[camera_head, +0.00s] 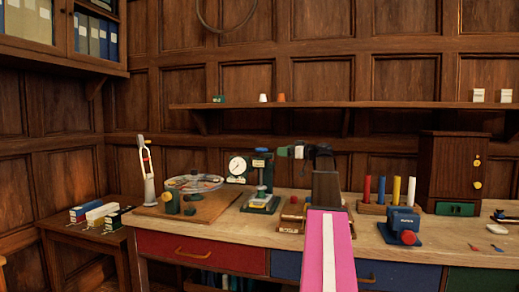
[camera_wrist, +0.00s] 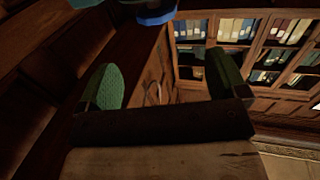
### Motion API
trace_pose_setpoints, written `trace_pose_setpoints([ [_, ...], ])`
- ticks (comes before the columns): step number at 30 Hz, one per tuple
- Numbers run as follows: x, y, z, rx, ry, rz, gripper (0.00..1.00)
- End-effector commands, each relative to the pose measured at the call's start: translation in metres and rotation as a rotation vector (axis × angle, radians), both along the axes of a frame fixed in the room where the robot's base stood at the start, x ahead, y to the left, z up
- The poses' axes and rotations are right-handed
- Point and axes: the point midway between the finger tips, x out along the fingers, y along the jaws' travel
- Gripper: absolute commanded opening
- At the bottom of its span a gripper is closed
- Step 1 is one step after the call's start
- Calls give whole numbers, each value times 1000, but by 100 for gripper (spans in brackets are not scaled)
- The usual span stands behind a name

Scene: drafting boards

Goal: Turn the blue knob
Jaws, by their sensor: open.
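No blue knob can be made out for certain. A blue rounded part (camera_wrist: 156,14) is cut off by the top edge of the wrist view, and I cannot tell whether it is the knob. In the head view, a blue device (camera_head: 401,222) on the bench at right carries a red knob (camera_head: 407,238). A dark gauge stand (camera_head: 262,170) with a white dial (camera_head: 238,166) stands left of centre. My gripper (camera_head: 290,151) is raised just right of the gauge stand, pointing left. In the wrist view my gripper (camera_wrist: 166,80) has its green-padded fingers wide apart, with nothing between them.
The wooden bench (camera_head: 345,243) also holds a rack of coloured rods (camera_head: 383,209), a wooden cabinet (camera_head: 450,172) and a round tray (camera_head: 193,184). A tall white stand (camera_head: 147,175) is at left. A shelf (camera_head: 370,106) runs along the wall above.

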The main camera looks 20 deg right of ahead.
Motion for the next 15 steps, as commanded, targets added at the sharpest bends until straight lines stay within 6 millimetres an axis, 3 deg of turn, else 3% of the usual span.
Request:
trace_pose_setpoints([
  [7, 9, 7, 0, -1, -1, 2, 91],
  [15, 44, 37, 0, 1, -1, 2, 91],
])
